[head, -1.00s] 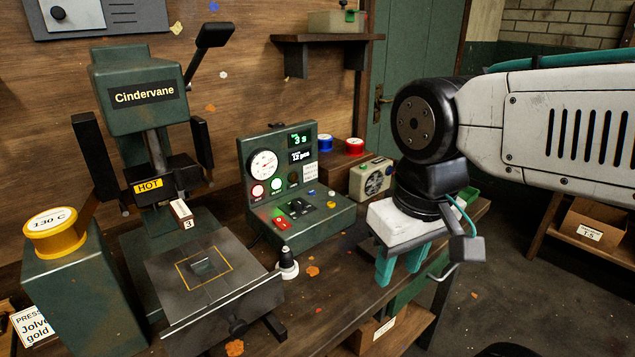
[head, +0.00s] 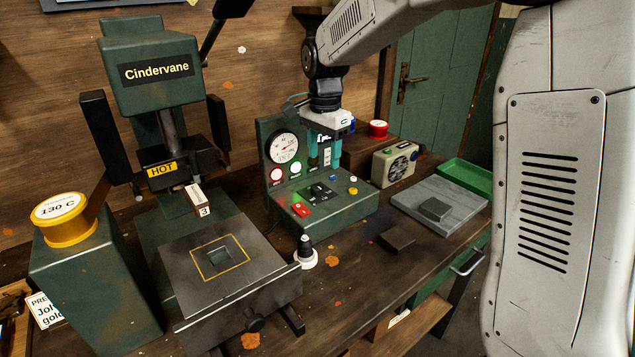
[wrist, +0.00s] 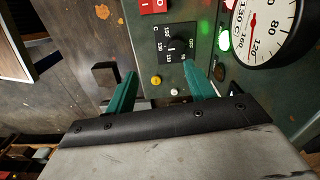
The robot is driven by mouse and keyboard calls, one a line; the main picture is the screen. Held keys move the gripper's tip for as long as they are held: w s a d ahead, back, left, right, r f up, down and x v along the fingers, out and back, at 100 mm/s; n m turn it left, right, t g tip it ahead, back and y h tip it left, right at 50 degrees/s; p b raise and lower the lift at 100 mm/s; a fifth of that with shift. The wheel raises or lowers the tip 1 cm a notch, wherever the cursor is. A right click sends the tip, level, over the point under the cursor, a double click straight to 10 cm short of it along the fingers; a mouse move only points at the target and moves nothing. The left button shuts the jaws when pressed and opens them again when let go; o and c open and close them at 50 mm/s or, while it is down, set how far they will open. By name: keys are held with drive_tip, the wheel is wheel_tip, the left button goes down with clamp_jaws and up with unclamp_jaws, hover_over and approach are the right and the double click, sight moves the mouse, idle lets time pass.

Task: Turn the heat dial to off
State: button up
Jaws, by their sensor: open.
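The heat dial (head: 320,190) is a black knob on a black plate on the sloping front of the green control box (head: 345,208). In the wrist view the dial (wrist: 172,47) shows plainly, with "OFF" and numbers printed around it. Which mark it points at is hard to tell. My gripper (head: 325,158) is open and empty, pointing down over the box. In the wrist view its teal fingers (wrist: 160,80) stand apart, with the dial ahead of the gap between them. The fingers are not around the dial.
A round gauge (wrist: 272,30) and a lit green lamp (head: 295,167) sit on the upright panel. A red switch (head: 302,209) is beside the dial. The Cindervane press (head: 155,75) stands left. A dark block (head: 397,238) and a grey slab (head: 410,193) lie right.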

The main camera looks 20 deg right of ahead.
sight(317, 186)
drive_tip(key=w+f, duration=0.1)
drive_tip(key=w+f+m, duration=0.1)
drive_tip(key=shift+w+a+f, duration=0.1)
drive_tip(key=shift+w+a, duration=0.1)
drive_tip(key=shift+w, duration=0.2)
drive_tip(key=shift+w+f, duration=0.2)
drive_tip(key=shift+f, duration=0.1)
wheel_tip(317, 186, down, 8)
drive_tip(key=shift+r, duration=0.25)
drive_tip(key=c, duration=1)
